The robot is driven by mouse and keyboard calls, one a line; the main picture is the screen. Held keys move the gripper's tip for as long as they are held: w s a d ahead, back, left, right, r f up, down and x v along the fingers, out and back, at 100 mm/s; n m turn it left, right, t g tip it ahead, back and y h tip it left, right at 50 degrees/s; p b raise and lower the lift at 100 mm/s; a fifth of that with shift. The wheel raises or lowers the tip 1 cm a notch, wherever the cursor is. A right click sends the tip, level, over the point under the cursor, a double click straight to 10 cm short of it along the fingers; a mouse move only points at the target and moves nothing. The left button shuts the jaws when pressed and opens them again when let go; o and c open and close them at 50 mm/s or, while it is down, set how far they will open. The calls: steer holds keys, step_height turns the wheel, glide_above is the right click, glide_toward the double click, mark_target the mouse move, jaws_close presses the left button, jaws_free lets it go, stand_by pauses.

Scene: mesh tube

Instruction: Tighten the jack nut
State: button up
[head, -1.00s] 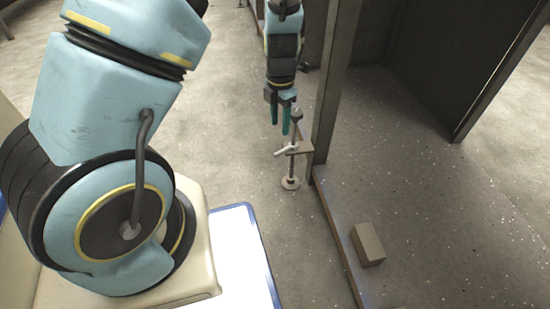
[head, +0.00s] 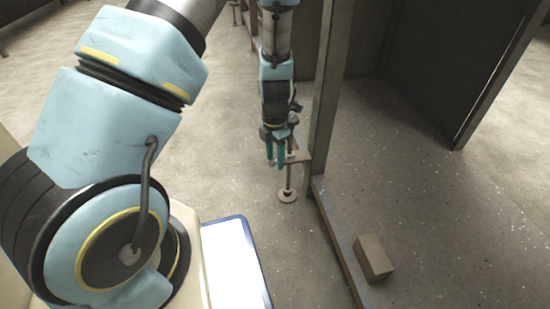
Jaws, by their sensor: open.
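The screw jack (head: 288,182) stands upright on the floor on a round foot, its rod passing beside a bracket (head: 299,157) on the frame post. Its top end shows just right of my gripper. My gripper (head: 276,164) points down with two teal fingers, open, at about the height of the bracket and in front of the jack's upper part. The jack nut with its handles is mostly hidden behind the fingers. I cannot tell whether the fingers touch it or surround it.
A metal post (head: 324,110) rises right of the jack, above a floor rail (head: 335,240). A small brown block (head: 373,258) lies on the speckled floor beyond the rail. A dark panel (head: 430,70) stands at the upper right. The floor left of the jack is clear.

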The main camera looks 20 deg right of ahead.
jaws_close()
stand_by(1.4)
